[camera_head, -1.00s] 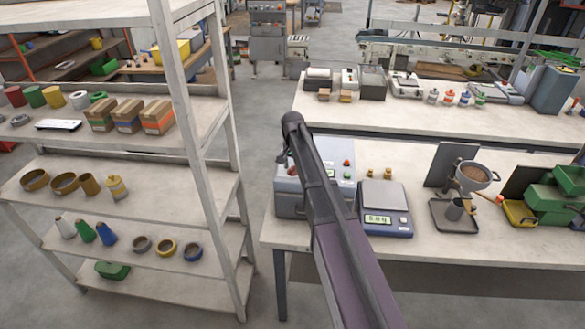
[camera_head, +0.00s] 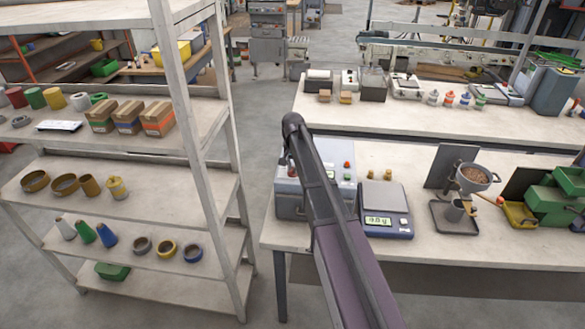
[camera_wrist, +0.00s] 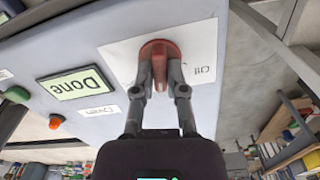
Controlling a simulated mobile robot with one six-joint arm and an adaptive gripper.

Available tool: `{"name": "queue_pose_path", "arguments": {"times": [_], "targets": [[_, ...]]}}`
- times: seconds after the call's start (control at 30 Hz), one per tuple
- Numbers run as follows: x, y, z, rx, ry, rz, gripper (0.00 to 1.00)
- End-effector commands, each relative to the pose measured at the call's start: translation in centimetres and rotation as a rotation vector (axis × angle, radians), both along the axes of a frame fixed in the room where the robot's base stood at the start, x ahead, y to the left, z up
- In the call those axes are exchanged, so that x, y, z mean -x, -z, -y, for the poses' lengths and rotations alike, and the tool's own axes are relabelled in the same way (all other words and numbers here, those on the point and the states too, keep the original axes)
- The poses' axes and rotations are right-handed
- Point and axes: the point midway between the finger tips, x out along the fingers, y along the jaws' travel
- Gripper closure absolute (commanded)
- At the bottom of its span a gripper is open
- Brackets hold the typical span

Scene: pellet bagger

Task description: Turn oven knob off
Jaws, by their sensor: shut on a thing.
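The oven is a grey-blue box (camera_head: 288,205) on the near bench, partly hidden behind my arm in the head view. In the wrist view its front panel (camera_wrist: 85,25) fills the upper left. The red oven knob (camera_wrist: 159,62) sits on a white label plate (camera_wrist: 203,42) with lettering at its right side that looks like "Off". My gripper (camera_wrist: 160,82) is shut on the knob, one finger on each side of its grip bar. A green display (camera_wrist: 76,85) on the panel reads "Done", with an "Oven" label below it. The gripper is hidden in the head view.
A scale (camera_head: 386,208) stands right of the oven on the bench. Further right are a grey tray (camera_head: 453,222), a pot (camera_head: 474,178) and green bins (camera_head: 556,200). A shelf rack (camera_head: 190,125) stands close on the left. A red button (camera_wrist: 55,122) is on the panel.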

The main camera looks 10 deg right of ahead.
Motion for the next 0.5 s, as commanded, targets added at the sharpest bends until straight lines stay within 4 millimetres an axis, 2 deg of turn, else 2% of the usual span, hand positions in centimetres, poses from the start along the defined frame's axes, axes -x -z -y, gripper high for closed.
{"name": "queue_pose_path", "arguments": {"times": [0.5], "targets": [[0.03,0.02,-0.01,0.000,-0.408,-0.001,1.00]]}}
